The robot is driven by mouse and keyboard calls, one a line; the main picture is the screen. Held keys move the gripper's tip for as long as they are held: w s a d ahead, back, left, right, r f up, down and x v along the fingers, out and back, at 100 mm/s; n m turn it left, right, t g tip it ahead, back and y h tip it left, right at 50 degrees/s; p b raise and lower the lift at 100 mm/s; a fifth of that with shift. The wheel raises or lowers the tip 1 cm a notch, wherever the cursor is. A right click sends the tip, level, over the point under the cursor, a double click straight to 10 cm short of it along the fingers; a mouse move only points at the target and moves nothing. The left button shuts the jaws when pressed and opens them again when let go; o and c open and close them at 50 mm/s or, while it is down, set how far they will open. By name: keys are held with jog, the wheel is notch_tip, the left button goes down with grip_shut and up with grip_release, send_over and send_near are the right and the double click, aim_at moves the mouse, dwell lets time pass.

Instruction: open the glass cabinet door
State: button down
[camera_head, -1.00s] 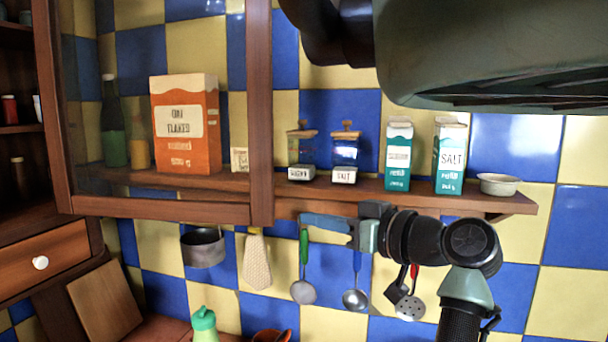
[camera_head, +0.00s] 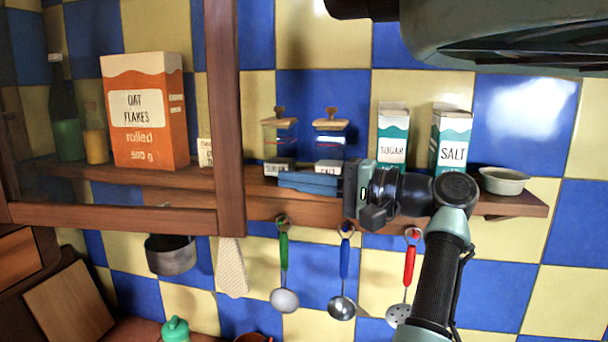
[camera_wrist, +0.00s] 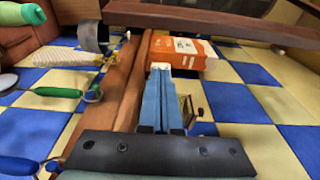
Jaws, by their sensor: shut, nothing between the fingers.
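The cabinet door (camera_head: 228,120) is a brown wooden frame with a clear pane. Its right upright stands in front of the shelf, and an oat flakes box (camera_head: 145,112) shows through the pane. The door frame also crosses the top of the wrist view (camera_wrist: 215,20). My gripper (camera_head: 281,181) has blue fingers, which are shut and empty. It points left at the door's right upright, in front of the shelf edge and a little right of the frame. In the wrist view the closed fingers (camera_wrist: 160,70) point toward the oat flakes box (camera_wrist: 182,50). No handle is clearly visible.
Behind my gripper the shelf (camera_head: 520,203) holds two jars, a sugar carton (camera_head: 393,138), a salt carton (camera_head: 451,140) and a small bowl (camera_head: 502,180). Below it hang a pot (camera_head: 171,254), a patterned cloth item (camera_head: 232,268) and several utensils, including a green-handled ladle (camera_head: 284,265).

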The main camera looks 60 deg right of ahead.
jog(key=w+a+p, duration=0.4)
jog(key=shift+w+a, duration=0.15)
jog(key=shift+w, duration=0.1)
dwell(0.4)
jog(key=shift+f, duration=0.1)
